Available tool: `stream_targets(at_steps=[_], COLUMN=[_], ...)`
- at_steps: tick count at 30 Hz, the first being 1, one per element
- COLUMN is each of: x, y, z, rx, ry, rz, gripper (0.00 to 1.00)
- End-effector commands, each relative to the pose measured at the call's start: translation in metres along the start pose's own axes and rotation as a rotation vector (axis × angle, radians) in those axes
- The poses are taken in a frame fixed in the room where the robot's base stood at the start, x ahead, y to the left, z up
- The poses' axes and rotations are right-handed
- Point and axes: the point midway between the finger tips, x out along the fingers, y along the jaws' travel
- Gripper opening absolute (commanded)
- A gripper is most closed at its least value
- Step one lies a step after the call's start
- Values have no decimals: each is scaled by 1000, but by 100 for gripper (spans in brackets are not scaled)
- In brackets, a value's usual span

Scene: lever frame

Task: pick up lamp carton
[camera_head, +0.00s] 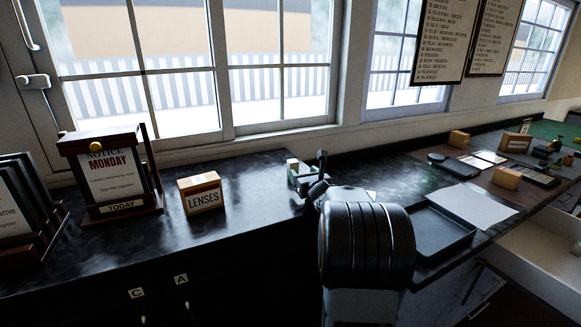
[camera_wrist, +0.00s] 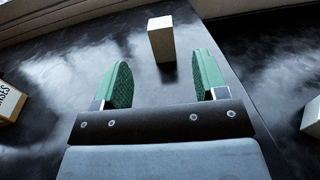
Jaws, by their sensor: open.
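A small pale carton (camera_wrist: 161,40), likely the lamp carton, stands upright on the dark counter in the wrist view. It is just beyond my green fingertips and roughly centred between them, with no finger seen touching it. My gripper (camera_wrist: 163,62) is open and empty, its two green pads apart on either side. In the head view my gripper (camera_head: 301,172) is small, low over the counter near the window wall, partly hidden by my dark wrist.
The LENSES box (camera_head: 202,192) stands left of my gripper; the notice stand (camera_head: 115,177) is further left. Right of my arm are a dark tray (camera_head: 438,235), white paper (camera_head: 466,206) and several small boxes. Bare counter (camera_head: 255,190) lies between the LENSES box and my gripper.

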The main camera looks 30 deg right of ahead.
Motion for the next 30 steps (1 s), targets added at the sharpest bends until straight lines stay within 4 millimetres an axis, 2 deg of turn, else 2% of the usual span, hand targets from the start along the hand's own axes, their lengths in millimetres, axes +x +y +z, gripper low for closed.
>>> stream_targets(at_steps=[3,9,17,24,30], x=[22,48,63,94,108], y=[-2,-3,-1,3,3], z=[2,1,2,4,2], rx=[2,1,2,2,2], ry=[2,1,0,2,1], rz=[-2,-4,-2,-1,0], gripper=[66,66,66,66,66])
